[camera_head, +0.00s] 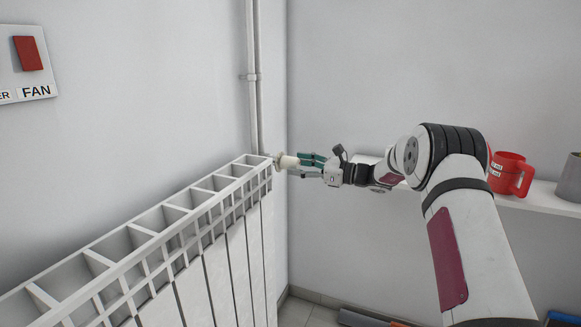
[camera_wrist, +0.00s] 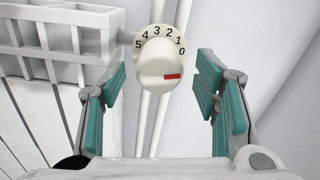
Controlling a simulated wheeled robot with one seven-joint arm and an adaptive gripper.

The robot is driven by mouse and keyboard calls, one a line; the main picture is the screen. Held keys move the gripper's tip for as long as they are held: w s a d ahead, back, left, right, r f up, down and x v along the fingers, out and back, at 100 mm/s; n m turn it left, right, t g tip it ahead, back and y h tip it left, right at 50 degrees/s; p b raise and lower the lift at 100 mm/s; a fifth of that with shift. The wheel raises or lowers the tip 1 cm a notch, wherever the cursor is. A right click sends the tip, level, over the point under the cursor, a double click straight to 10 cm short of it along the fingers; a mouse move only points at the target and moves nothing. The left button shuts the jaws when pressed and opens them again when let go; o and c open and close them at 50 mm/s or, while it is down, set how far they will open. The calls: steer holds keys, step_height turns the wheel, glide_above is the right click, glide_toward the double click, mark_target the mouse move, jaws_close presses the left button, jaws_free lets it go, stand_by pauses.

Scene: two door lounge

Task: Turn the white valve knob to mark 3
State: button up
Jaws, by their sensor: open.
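The white valve knob (camera_wrist: 158,58) faces the wrist camera at the end of the radiator. Numbers 5 to 0 run around its collar, with 0 at the right. Its red pointer (camera_wrist: 173,77) points right, close to the 0 and a little below it. The knob also shows in the head view (camera_head: 287,162), at the radiator's far top corner. My gripper (camera_wrist: 161,74) is open, with one teal-padded finger on each side of the knob and gaps between. In the head view my gripper (camera_head: 303,164) reaches in from the right, fingertips close to the knob.
The white radiator (camera_head: 160,240) fills the lower left. Pipes (camera_head: 252,80) rise behind the knob near the wall corner. At right, a white shelf (camera_head: 535,206) holds a red mug (camera_head: 508,172) and a grey container (camera_head: 570,180). A red FAN switch (camera_head: 28,53) is at upper left.

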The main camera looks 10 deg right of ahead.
mark_target(298, 165)
steer(key=shift+x, duration=1.7)
steer(key=c, duration=1.1)
steer(key=shift+c, duration=0.2)
